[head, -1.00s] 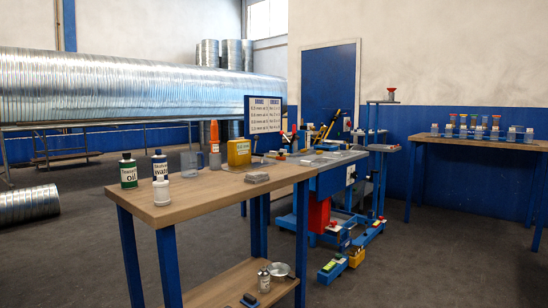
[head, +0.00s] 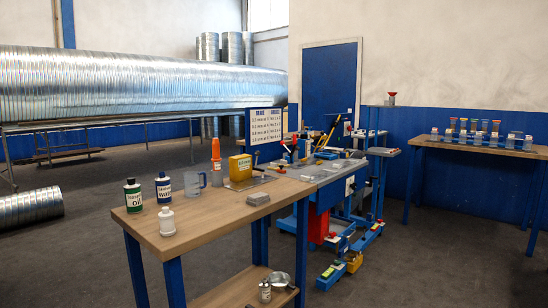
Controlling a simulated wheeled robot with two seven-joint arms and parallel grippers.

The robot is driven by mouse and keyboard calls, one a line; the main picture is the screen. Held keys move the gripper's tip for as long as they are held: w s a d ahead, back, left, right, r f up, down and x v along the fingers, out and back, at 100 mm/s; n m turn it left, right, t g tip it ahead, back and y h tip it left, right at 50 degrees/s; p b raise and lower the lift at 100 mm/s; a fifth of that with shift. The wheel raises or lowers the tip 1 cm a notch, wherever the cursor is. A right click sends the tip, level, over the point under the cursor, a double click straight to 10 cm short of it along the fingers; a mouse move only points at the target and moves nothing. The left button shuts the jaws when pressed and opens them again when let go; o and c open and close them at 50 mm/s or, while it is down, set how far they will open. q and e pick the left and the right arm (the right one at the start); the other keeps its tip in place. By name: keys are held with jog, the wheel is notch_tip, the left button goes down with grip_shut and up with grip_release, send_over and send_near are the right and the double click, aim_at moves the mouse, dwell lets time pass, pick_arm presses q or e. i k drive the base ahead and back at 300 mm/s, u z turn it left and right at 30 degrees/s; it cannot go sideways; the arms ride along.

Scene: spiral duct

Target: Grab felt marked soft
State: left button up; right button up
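I cannot make out any piece marked soft. A small grey block or pad (head: 258,199) lies on the wooden workbench (head: 195,232) near its front edge; at this size I cannot tell whether it is felt or bears a label. A yellow box (head: 240,168) with small print stands farther back on the bench. Neither of my grippers shows in the head view.
On the bench stand a dark green bottle (head: 133,196), a dark blue bottle (head: 163,188), a white bottle (head: 167,221), a clear jug (head: 195,183) and an orange-topped bottle (head: 216,156). A cluttered blue station (head: 330,175) adjoins. A second table (head: 470,144) holds several jars.

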aim_at(273, 166)
jog(key=z, duration=1.15)
jog(key=i, duration=3.35)
jog(key=u, duration=1.95)
